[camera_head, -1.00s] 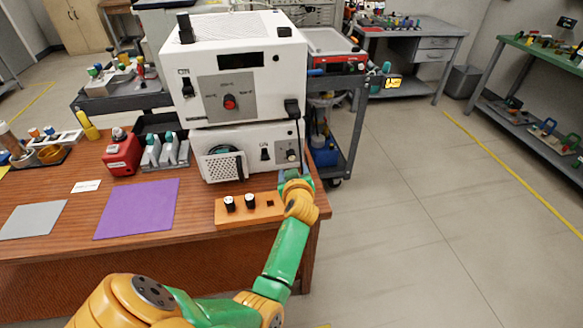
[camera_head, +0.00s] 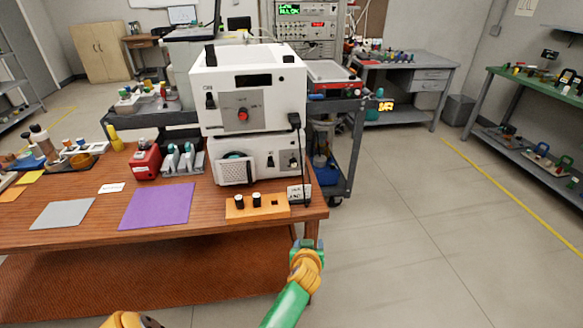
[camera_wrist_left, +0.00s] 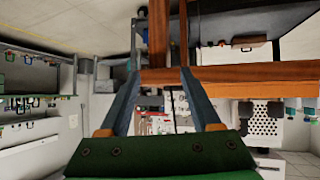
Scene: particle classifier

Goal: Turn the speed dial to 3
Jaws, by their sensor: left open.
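Two white machines are stacked on the wooden table. Dial markings are too small to read, and I cannot tell which knob is the speed dial. My left gripper (camera_head: 307,243) is open and empty, in front of and below the table's right front corner, apart from the machines. It also shows in the left wrist view (camera_wrist_left: 159,72). My right gripper is not in view.
A purple mat (camera_head: 157,206) lies left on the table (camera_head: 100,243). A dark cart (camera_head: 345,150) stands behind. The floor at right is clear.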

